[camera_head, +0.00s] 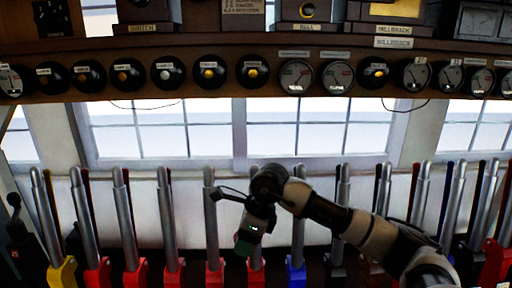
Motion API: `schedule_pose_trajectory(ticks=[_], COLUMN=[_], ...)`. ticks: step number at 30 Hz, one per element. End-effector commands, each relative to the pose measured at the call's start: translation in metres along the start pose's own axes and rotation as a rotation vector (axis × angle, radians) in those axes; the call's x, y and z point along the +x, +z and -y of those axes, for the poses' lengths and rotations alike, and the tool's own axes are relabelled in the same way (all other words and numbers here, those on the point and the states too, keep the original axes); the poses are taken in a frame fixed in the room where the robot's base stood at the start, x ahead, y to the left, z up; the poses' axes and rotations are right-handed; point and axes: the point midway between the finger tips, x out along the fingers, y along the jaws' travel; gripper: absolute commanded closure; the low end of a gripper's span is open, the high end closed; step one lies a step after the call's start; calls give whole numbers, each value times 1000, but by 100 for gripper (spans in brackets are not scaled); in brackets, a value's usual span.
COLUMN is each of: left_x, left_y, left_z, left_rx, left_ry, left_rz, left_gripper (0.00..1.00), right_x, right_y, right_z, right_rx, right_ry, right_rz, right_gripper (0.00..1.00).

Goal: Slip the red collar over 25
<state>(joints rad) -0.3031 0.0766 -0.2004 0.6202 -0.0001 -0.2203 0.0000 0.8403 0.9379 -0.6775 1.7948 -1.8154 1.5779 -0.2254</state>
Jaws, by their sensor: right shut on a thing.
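My right gripper (248,234) comes in from the lower right and points down, in front of the lever row. I cannot make out a red collar there or elsewhere. Behind the gripper stands a lever with a red base (256,274); its grey shaft is mostly covered by my wrist. A red-based lever (210,228) stands just left, upright and apart from the gripper. No number 25 is readable on any lever. My left gripper is not in view.
Several grey levers stand close together across the frame, among them a yellow-based one (47,225), a blue-based one (297,240) and red-based ones (125,225). A wooden shelf (240,105) with dials runs above. There is free space between the lever tops and shelf.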

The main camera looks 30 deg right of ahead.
Motion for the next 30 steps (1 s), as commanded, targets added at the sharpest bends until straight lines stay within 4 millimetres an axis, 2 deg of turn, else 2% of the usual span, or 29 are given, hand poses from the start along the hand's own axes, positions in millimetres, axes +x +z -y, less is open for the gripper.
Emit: schedule_pose_trajectory(ticks=[1, 9, 15, 21, 30], left_x=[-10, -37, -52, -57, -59], left_y=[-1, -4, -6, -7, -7], left_z=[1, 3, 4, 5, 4], left_rx=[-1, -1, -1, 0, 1], left_ry=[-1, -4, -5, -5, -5], left_rz=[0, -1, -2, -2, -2], left_gripper=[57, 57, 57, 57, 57], right_x=[-22, -106, -157, -179, -176], right_y=[8, 32, 42, 45, 46], right_z=[6, 31, 44, 49, 65], right_rx=[83, 586, 896, 1047, 1068], right_ry=[-35, -192, -282, -321, -324], right_rz=[2, 0, -3, -4, -4], right_gripper=[61, 61, 61, 61, 61])
